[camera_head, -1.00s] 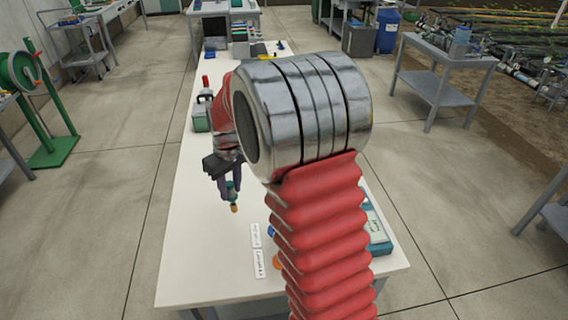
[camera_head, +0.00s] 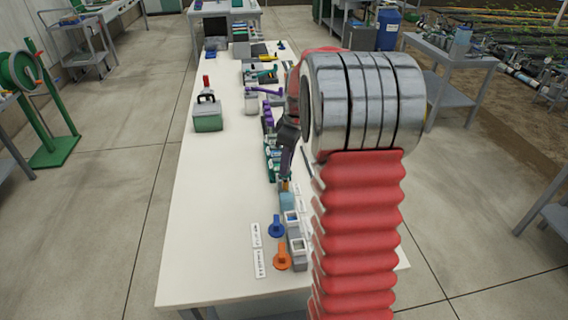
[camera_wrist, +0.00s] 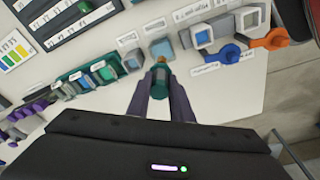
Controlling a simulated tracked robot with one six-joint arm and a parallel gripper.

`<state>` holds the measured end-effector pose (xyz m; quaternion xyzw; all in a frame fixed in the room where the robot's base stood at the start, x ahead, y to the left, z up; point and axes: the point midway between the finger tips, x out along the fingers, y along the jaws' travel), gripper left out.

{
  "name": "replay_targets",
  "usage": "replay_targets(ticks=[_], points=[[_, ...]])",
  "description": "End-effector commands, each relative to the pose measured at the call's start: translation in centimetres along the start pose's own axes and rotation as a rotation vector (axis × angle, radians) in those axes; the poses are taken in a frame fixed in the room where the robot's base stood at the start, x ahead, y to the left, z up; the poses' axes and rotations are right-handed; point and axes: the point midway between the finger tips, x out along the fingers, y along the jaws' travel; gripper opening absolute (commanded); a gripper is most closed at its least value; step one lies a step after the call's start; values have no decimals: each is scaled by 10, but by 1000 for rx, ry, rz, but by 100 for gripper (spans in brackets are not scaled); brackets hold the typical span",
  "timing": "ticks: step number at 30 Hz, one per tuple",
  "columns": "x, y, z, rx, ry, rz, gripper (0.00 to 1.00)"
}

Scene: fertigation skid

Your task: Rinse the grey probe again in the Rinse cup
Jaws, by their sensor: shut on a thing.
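My gripper (camera_wrist: 160,84) is shut on a probe (camera_wrist: 158,80) with a dark teal body and an amber tip; I see no grey on it. The probe points away from the wrist, its tip just short of a light blue block or cup (camera_wrist: 162,48) in the wrist view. In the head view my gripper (camera_head: 285,160) is above the row of holders, with the tip close to the light blue one (camera_head: 287,201). I cannot tell whether they touch. The labels are too small to read, so I cannot tell which is the Rinse cup.
Two open square cups (camera_head: 292,218) (camera_head: 299,246) stand beside a blue cap (camera_head: 276,227) and an orange cap (camera_head: 282,259). A green box (camera_head: 208,117) stands at the left.

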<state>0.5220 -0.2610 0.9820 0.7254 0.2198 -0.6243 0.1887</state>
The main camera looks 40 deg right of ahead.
Motion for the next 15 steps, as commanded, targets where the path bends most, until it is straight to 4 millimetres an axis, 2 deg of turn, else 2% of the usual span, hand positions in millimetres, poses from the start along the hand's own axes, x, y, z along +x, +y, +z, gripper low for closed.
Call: replay_targets(ticks=[8, 15], points=[[3, 0, 0, 1, 0, 0, 0], [17, 0, 2, 2, 0, -1, 0]])
